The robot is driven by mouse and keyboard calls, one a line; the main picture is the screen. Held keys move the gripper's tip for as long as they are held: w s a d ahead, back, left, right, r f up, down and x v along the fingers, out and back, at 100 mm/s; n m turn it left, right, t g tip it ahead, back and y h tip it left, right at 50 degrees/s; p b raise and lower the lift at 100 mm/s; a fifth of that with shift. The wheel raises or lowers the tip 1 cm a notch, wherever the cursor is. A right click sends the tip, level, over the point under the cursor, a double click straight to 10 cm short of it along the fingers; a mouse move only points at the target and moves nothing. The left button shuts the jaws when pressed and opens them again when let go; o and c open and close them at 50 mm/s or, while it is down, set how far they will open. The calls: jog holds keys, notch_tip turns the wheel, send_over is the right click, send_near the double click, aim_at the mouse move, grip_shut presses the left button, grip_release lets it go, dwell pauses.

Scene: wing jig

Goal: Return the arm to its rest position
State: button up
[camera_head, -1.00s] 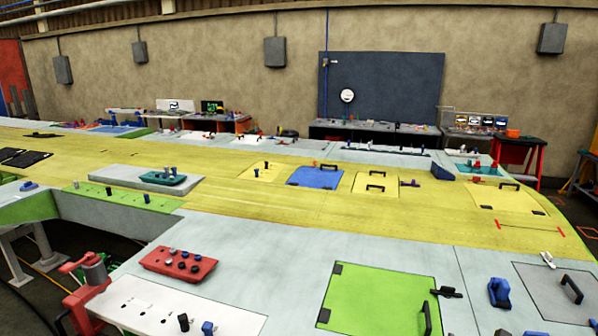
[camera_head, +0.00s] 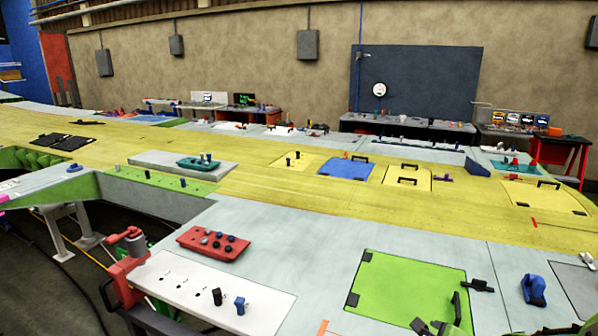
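A green hatch panel (camera_head: 405,290) with a black handle lies flat at the lower right. A red block with dark knobs (camera_head: 213,243) sits on the near panel, left of centre.
A white strip (camera_head: 180,290) with dark pegs lies at the near edge. A red clamp-like fixture (camera_head: 125,265) stands beside it. Cables cross the floor at the lower left. Workbenches (camera_head: 405,128) and a dark board (camera_head: 418,80) stand along the back wall.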

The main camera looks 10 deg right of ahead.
jog(key=s+a+r+n+g+b, duration=0.25)
jog(key=s+a+n, duration=0.25)
jog(key=a+n, duration=0.25)
jog(key=s+a+r+n+g+b, duration=0.1)
jog(key=s+a+r+n, duration=0.3)
jog(key=a+n, duration=0.35)
jog(key=s+a+r+n+y+b, duration=0.1)
jog(key=s+a+n, duration=0.2)
jog(key=s+n, duration=0.7)
jog(key=s, duration=0.2)
jog(key=shift+s+a+r, duration=0.25)
jog(key=shift+s+r, duration=0.05)
jog(key=shift+s, duration=0.1)
